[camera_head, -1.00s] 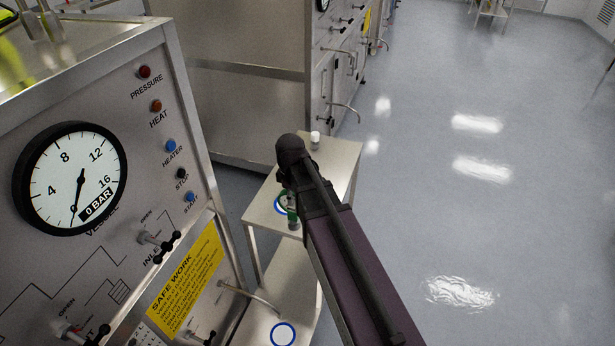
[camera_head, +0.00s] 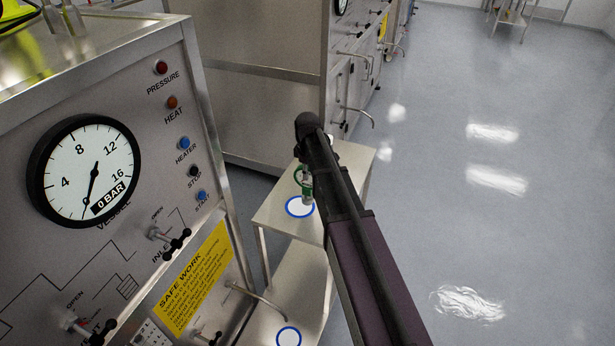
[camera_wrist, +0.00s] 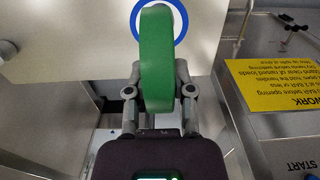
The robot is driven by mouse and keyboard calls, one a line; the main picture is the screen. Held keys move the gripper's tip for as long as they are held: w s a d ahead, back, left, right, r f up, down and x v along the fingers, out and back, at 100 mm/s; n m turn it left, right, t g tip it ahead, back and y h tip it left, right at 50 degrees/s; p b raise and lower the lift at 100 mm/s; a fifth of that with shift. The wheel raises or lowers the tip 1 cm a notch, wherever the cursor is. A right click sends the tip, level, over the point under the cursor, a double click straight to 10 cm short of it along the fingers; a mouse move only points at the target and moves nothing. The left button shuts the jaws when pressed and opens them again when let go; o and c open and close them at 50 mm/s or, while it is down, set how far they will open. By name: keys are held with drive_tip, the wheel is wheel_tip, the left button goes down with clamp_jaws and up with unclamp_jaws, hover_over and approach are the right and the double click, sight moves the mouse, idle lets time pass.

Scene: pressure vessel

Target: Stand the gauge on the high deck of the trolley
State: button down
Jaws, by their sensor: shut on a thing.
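The gauge is a green, rounded thing (camera_wrist: 157,60), held upright in the wrist view between my two grey fingers. In the head view it is a small green ring (camera_head: 298,178), partly hidden by my arm. My gripper (camera_head: 307,190) is shut on it, and it also shows in the wrist view (camera_wrist: 158,92). The trolley's high deck (camera_head: 272,212) is a pale metal top with a blue-ringed white circle (camera_head: 300,207). My gripper and the gauge appear over the deck near this circle; the height of the gap is unclear. The blue ring shows behind the gauge in the wrist view (camera_wrist: 183,22).
The trolley's low deck (camera_head: 262,325) has another blue-ringed circle (camera_head: 288,337). A small white thing (camera_head: 330,139) stands at the high deck's back. The vessel panel (camera_head: 130,235), with a dial (camera_head: 85,170) and valve handles, is close on the left. Open floor lies right.

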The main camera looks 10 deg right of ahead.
drive_tip(key=shift+w+d, duration=0.2)
drive_tip(key=shift+w, duration=0.4)
drive_tip(key=shift+w+d+f+b, duration=0.1)
drive_tip(key=shift+w+f+b, duration=0.1)
drive_tip(key=shift+f+b, duration=0.45)
drive_tip(key=shift+w+f+b, duration=0.25)
drive_tip(key=shift+f+b, duration=0.35)
drive_tip(key=shift+w+d+f+b, duration=0.1)
drive_tip(key=shift+w+f+b, duration=0.1)
drive_tip(key=shift+f+b, duration=0.45)
drive_tip(key=shift+f, duration=0.1)
drive_tip(key=shift+c, duration=2.4)
unclamp_jaws()
drive_tip(key=shift+r, duration=0.25)
